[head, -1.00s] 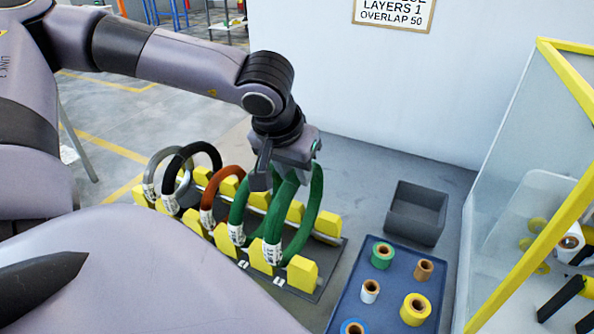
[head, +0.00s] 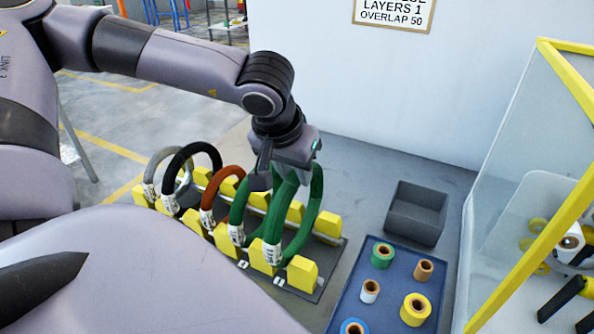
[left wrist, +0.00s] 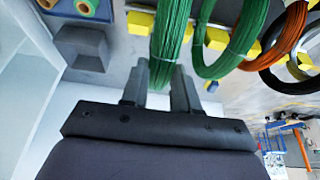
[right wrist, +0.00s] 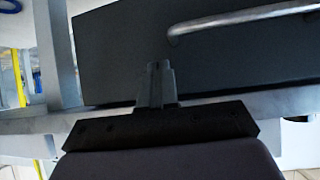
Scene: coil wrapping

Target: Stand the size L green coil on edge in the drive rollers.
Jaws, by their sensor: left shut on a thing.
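Two green coils stand on edge in the yellow-block rack: a nearer, larger one (head: 315,205) at the right end and another (head: 237,207) to its left. My left gripper (head: 280,178) is over the top of the right-end green coil, pointing down. In the left wrist view its two fingers sit on either side of that green coil (left wrist: 172,35), shut on it. The coil still stands between the yellow blocks. In the right wrist view my right gripper (right wrist: 155,85) has its fingers close together with nothing visible between them. The drive rollers cannot be made out clearly.
The rack (head: 330,258) also holds an orange-brown coil (head: 207,200), a black coil (head: 166,185) and a grey coil (head: 150,172). A blue tray (head: 385,290) of tape rolls and a grey bin (head: 415,215) stand to the right. A yellow-framed clear guard (head: 520,170) is at far right.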

